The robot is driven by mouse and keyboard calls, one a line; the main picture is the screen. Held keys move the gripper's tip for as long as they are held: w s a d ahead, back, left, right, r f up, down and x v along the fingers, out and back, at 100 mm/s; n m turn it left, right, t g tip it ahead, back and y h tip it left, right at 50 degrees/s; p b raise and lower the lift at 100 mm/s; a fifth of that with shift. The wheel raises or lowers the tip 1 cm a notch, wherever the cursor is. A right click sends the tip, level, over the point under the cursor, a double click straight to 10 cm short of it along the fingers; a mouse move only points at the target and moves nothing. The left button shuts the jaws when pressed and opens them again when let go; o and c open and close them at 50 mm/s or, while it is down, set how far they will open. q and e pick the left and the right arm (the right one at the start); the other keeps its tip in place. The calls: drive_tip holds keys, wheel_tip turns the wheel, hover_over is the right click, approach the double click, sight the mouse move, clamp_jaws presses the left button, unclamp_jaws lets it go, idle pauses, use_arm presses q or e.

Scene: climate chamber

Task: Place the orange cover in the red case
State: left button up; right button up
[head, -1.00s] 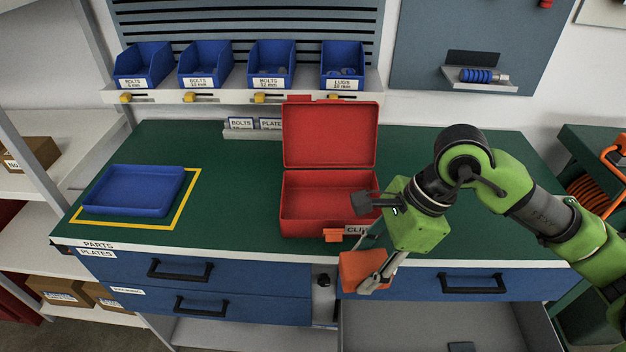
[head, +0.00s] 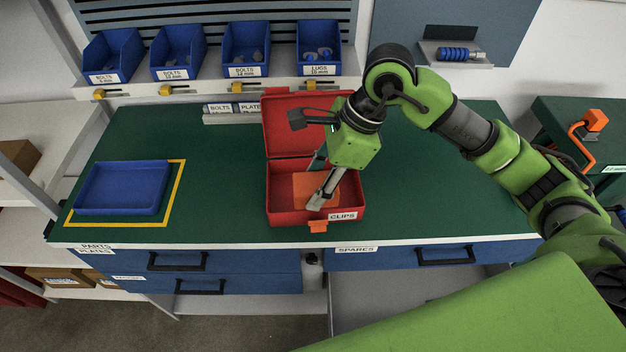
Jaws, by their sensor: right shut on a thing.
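The red case (head: 285,217) stands open on the green bench top, with its lid raised at the back and a CLIPS label at its front right. The orange cover (head: 308,187) is within the outline of the case's open box. My right gripper (head: 318,200) points down over the case and is shut on the cover. Whether the cover touches the case floor, I cannot tell. The gripper hides part of the cover and of the lid. My left gripper is not in view.
A blue tray (head: 123,188) lies inside a yellow outline on the left of the bench (head: 215,160). Several blue bins stand on a shelf behind. Drawers, one marked SPARES, are below the front edge. The bench between tray and case is clear.

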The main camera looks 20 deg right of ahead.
drive_tip(key=w+f, duration=0.2)
drive_tip(key=w+d+f+p, duration=0.1)
drive_tip(key=w+f, duration=0.1)
drive_tip(key=w+f+p, duration=0.1)
drive_tip(key=w+f, duration=0.1)
drive_tip(key=shift+w+d+f, duration=0.25)
drive_tip(key=shift+d+f, duration=0.05)
drive_tip(key=shift+d, duration=0.05)
drive_tip(key=shift+w+f, duration=0.2)
drive_tip(key=shift+f, duration=0.05)
wheel_tip(320, 180, down, 2)
drive_tip(key=shift+s+f+p, duration=0.1)
drive_tip(key=shift+f+p, duration=0.05)
drive_tip(key=shift+p, duration=0.9)
drive_tip(key=shift+f, duration=0.25)
drive_tip(key=shift+f, duration=0.15)
drive_tip(key=shift+f+b, duration=0.15)
drive_tip(key=shift+b, duration=0.25)
drive_tip(key=o, duration=1.1)
drive_tip(key=shift+o, duration=0.2)
